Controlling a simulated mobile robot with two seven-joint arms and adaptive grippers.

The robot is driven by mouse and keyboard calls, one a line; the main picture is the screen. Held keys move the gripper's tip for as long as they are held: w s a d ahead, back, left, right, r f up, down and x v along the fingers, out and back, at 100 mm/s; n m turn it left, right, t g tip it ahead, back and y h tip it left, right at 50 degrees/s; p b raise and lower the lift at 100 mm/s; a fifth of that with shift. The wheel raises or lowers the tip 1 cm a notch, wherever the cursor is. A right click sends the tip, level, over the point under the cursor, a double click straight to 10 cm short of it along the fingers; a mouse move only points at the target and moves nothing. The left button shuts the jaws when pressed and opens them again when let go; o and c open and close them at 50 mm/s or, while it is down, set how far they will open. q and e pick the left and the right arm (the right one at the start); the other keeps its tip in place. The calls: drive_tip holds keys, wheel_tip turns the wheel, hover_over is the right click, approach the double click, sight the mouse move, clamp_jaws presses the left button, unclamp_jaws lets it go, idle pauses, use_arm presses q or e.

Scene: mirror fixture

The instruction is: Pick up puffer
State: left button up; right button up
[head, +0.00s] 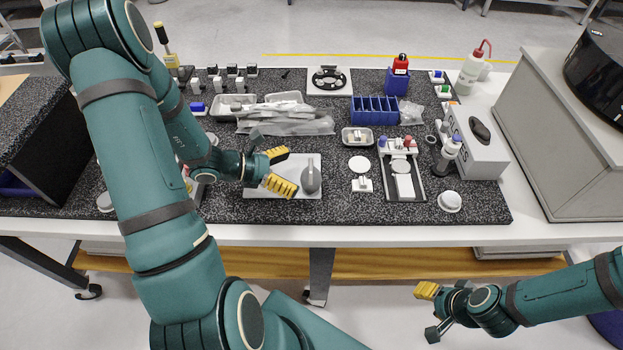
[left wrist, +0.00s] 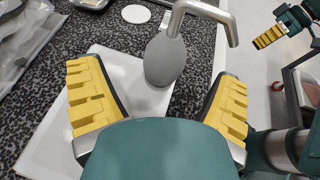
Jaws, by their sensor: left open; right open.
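The puffer (head: 311,177) is a grey bulb that stands on a white tray (head: 250,190) on the speckled mat. In the left wrist view the puffer (left wrist: 166,60) shows a rounded bulb and a bent metal-grey nozzle at its top. My left gripper (head: 283,172) is open just left of the puffer, with its yellow fingers pointing toward it. In the left wrist view the puffer stands ahead of and between the open fingers (left wrist: 160,100), apart from both. My right gripper (head: 428,312) is open and empty, in front of the table and away from the puffer.
Bagged items (head: 285,126) and small metal dishes lie behind the tray. The mat right of the puffer is clear for a short stretch.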

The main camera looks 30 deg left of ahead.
sight(317, 175)
use_arm(q)
drive_tip(key=shift+d+r+x, duration=0.1)
drive_tip(key=shift+d+x, duration=0.05)
drive_tip(key=shift+x, duration=1.6)
drive_tip(key=shift+d+r+x, duration=0.15)
drive_tip(key=shift+x, duration=1.55)
drive_tip(key=shift+s, duration=0.15)
drive_tip(key=c, duration=0.9)
drive_tip(key=shift+c, duration=0.2)
